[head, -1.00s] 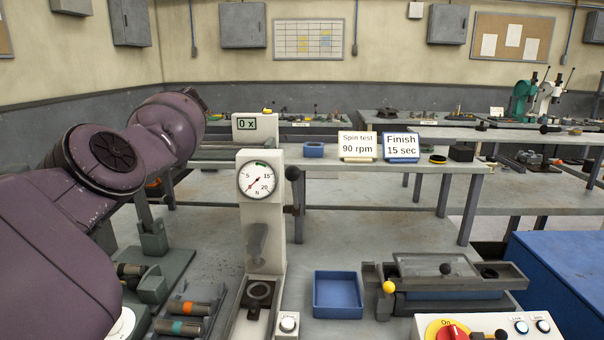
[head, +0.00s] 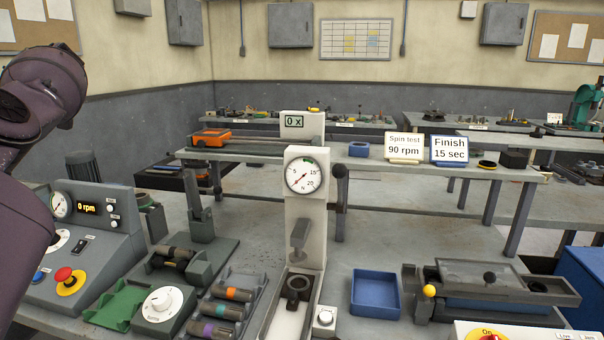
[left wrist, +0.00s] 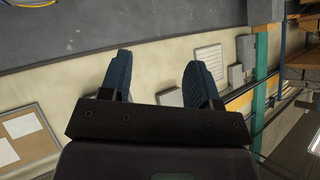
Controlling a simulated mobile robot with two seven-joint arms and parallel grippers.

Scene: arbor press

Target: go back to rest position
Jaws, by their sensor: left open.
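My left arm shows at the left edge of the head view, but its gripper is outside that view. In the left wrist view my left gripper (left wrist: 160,85) is open, its two dark fingers apart with nothing between them. It faces the room's wall and is clear of the bench. The arbor press (head: 305,215) stands upright on the bench in the middle of the head view, with a round dial gauge on it. A dark ring-shaped part (head: 298,287) sits at its base. My right gripper is not in view.
A control box reading 0 rpm (head: 85,235) and a rack of colour-banded cylinders (head: 222,310) stand left of the press. A blue tray (head: 375,293) and a grey fixture with a yellow knob (head: 490,290) stand right of it. Sign cards (head: 405,146) stand on the shelf behind.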

